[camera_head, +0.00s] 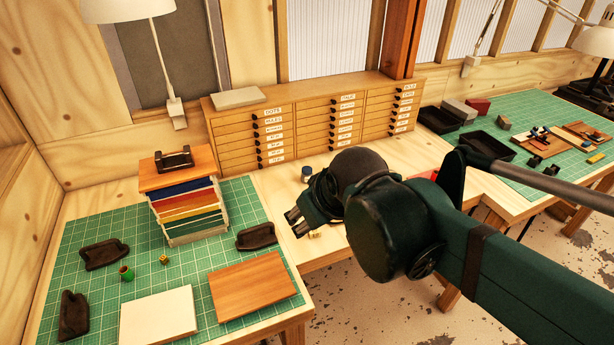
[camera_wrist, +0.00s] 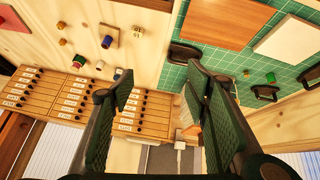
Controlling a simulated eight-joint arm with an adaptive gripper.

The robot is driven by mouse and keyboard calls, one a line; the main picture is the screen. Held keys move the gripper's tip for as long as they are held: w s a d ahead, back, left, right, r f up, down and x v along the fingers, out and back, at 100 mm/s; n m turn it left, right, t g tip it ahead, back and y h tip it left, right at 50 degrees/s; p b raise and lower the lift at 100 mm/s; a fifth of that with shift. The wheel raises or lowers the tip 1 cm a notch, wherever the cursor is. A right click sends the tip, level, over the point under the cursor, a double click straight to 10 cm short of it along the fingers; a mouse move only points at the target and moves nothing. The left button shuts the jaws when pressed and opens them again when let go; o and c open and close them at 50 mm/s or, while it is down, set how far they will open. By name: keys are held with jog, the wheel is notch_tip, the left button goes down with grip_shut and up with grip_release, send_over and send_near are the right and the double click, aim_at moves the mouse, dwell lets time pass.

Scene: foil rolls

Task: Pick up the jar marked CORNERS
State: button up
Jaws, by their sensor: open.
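No marking CORNERS is readable in either view, so I cannot tell which item is that jar. A small jar-like item with a dark blue top (camera_head: 306,173) stands in front of the drawer cabinet in the head view, behind my gripper (camera_head: 297,222). In the wrist view, several small items lie on the bare wood, among them a blue one (camera_wrist: 107,41), a green and red one (camera_wrist: 78,61) and a white and blue one (camera_wrist: 118,73). My gripper (camera_wrist: 168,88) is open with nothing between its fingers, above the bench. My arm hides part of the bench in the head view.
A wooden drawer cabinet (camera_head: 300,130) lines the back. On the left green mat (camera_head: 75,245) are a stack of coloured trays (camera_head: 190,212), a brown board (camera_head: 252,288), a white board (camera_head: 158,316) and dark holders. Another mat with boxes (camera_head: 560,120) is at right.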

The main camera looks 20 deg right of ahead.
jog(key=w+d+r+n+g+h, duration=0.1)
jog(key=w+d+n, duration=0.15)
jog(key=w, duration=0.45)
jog(key=w+d+r+n, duration=0.1)
jog(key=w+n, duration=0.3)
jog(key=w, duration=0.3)
jog(key=n+g+h, duration=0.2)
jog(key=n+g, duration=0.1)
jog(key=n, duration=1.4)
send_over(307, 169)
jog(key=s+a, duration=0.2)
notch_tip(307, 169, down, 23)
jog(key=shift+a+r+m, duration=0.15)
jog(key=shift+m, duration=0.1)
jog(key=shift+p+x, duration=0.3)
jog(key=shift+x, duration=1)
jog(key=shift+w, duration=0.1)
jog(key=shift+p+x, duration=0.35)
jog(key=shift+x, duration=2.25)
